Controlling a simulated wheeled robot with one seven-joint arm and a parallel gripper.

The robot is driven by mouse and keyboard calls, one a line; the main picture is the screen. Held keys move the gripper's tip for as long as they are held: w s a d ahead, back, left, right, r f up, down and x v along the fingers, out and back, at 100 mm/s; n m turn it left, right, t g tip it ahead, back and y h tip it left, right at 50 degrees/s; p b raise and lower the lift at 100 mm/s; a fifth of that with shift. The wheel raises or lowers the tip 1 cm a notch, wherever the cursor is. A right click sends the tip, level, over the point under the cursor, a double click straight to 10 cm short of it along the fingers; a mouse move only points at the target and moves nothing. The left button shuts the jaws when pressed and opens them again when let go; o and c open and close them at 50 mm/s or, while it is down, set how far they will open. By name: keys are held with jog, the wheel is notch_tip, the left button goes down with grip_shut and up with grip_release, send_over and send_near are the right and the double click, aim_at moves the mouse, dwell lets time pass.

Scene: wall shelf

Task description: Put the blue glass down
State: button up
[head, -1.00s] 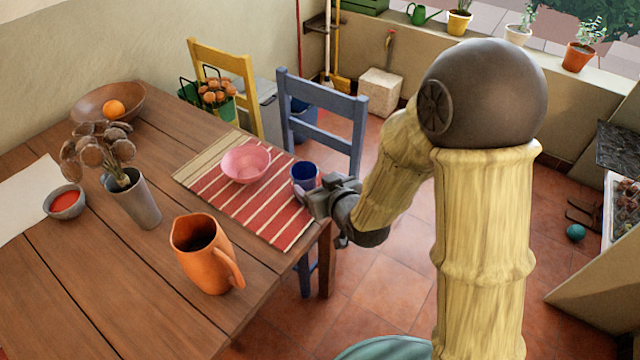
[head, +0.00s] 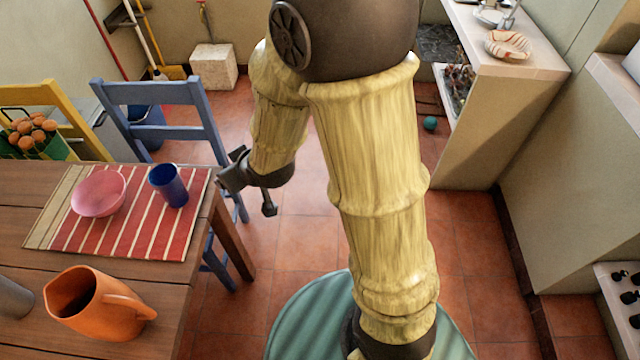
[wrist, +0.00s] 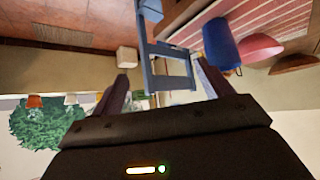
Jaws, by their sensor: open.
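The blue glass (head: 168,186) stands upright on the red-and-white striped mat (head: 140,240), on the wooden table (head: 30,240). It is to the right of the pink bowl (head: 99,194). My gripper (head: 228,178) is past the table's right edge, to the right of the glass and apart from it. In the wrist view the glass (wrist: 220,45) shows at the upper right. My gripper's fingers (wrist: 160,90) are spread there with nothing between them.
An orange pitcher (head: 95,305) stands at the table's front. A blue chair (head: 165,100) is just behind the table near my gripper. A yellow chair (head: 50,95) is at the left. Tiled floor (head: 305,235) lies open right of the table.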

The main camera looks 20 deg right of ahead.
jog(key=s+d+r+m+g+h, duration=0.1)
jog(key=s+d+m+g+h, duration=0.2)
jog(key=s+d, duration=0.8)
jog(key=d+m+g, duration=0.2)
jog(key=d, duration=0.2)
jog(key=shift+s+r+g+h, duration=0.3)
